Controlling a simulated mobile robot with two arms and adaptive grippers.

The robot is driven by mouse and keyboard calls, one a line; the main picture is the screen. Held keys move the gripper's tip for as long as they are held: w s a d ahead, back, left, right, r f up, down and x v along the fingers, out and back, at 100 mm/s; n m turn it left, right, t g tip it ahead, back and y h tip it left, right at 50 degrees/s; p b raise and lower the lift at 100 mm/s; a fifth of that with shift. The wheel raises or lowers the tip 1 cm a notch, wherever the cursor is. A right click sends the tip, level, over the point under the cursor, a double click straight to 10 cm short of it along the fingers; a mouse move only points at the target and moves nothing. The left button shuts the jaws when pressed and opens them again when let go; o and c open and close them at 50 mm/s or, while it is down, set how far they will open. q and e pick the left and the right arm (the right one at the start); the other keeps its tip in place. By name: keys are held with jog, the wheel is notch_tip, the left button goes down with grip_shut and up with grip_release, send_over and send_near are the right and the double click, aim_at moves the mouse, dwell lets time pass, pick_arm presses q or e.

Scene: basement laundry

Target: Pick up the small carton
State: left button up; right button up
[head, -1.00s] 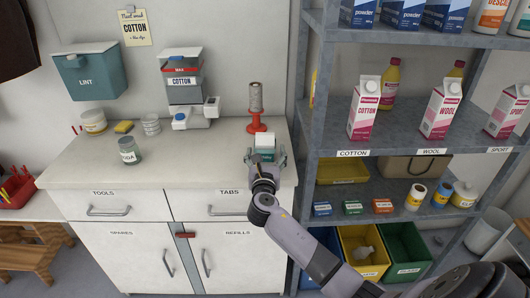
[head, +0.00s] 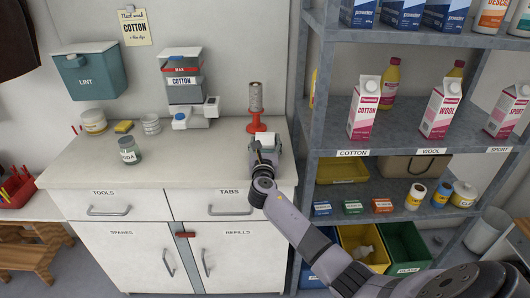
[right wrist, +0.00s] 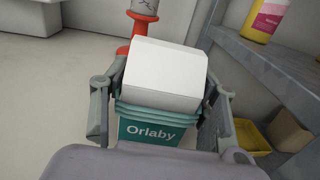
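The small carton (head: 268,139), white on top and teal below, stands on the counter near its right end, in front of a red stand. In the right wrist view the carton (right wrist: 165,75) fills the middle, with "Orlaby" on its teal part. My right gripper (head: 265,150) is at the carton. In the right wrist view its fingers (right wrist: 160,120) stand apart, one on each side of the carton, and look open; firm contact is not visible. My left gripper is not in view.
The red stand with a grey roll (head: 256,105) is close behind the carton. A cotton dispenser (head: 186,92) and a soda jar (head: 129,150) stand farther left on the counter. The grey shelf unit (head: 305,150) rises close on the right. The counter's front middle is clear.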

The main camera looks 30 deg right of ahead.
jog(key=c, duration=0.7)
